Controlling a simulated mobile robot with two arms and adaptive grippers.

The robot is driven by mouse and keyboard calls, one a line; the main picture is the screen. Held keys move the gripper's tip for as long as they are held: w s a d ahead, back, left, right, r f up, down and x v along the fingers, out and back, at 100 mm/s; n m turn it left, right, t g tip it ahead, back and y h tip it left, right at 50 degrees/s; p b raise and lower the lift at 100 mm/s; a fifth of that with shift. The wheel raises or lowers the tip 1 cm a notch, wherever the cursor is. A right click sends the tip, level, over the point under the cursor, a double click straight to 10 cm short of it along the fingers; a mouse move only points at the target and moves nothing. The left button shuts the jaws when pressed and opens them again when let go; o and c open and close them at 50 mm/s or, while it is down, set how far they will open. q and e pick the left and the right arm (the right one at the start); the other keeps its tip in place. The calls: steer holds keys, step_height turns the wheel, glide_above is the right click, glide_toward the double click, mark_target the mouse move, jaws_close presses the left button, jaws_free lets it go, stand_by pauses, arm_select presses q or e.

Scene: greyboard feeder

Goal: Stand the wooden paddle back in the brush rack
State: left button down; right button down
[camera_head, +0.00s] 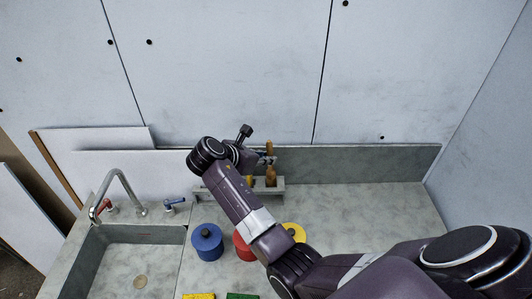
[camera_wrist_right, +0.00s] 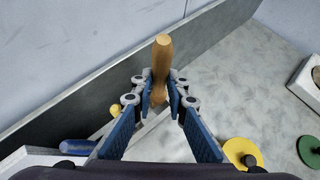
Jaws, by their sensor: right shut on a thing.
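The wooden paddle (camera_head: 271,177) stands roughly upright at the brush rack (camera_head: 276,187), with its brown handle pointing up. In the right wrist view its handle (camera_wrist_right: 162,55) rises between the blue finger pads. My right gripper (camera_head: 266,159) is shut on the paddle. The grey rack (camera_wrist_right: 147,136) lies under the gripper in the wrist view, against the back ledge. I cannot tell whether the paddle's lower end is seated in a slot; the fingers and rack hide it. My left gripper is out of view.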

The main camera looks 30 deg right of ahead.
mark_target(269, 168)
steer(key=shift+f+b, duration=0.4)
steer(key=shift+f, duration=1.75)
steer(key=c, duration=1.8)
jaws_free()
steer(key=shift+a, duration=0.1)
steer(key=v, duration=1.2)
steer(key=shift+s, duration=0.1)
